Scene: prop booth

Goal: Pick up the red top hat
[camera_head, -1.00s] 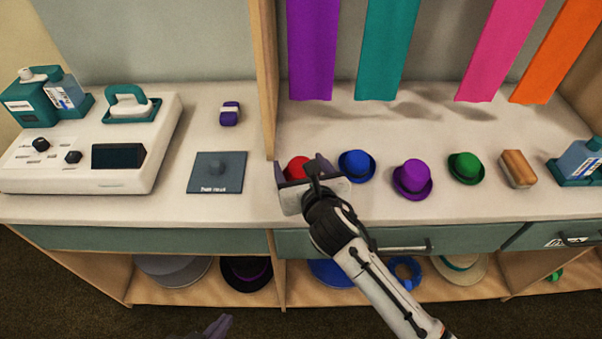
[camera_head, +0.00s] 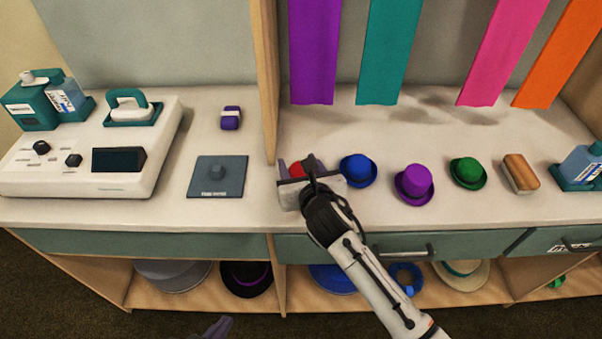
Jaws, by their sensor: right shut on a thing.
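The red top hat (camera_head: 297,169) is on the white counter, at the left end of a row of small hats. Only part of its red shows; my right gripper covers the rest. My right gripper (camera_head: 302,168) reaches over it from the front, with its fingers on either side, shut on the hat. I cannot tell whether the hat is off the counter. My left gripper (camera_head: 218,328) shows only as a dark fingertip at the bottom edge, far from the hat; its opening cannot be seen.
A blue hat (camera_head: 357,170) stands close to the right of my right gripper. Purple (camera_head: 414,184) and green (camera_head: 468,172) hats and a wooden brush (camera_head: 520,173) follow. A wooden divider (camera_head: 266,80) rises behind left. A dark mat (camera_head: 218,177) lies left. Ribbons hang at the back.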

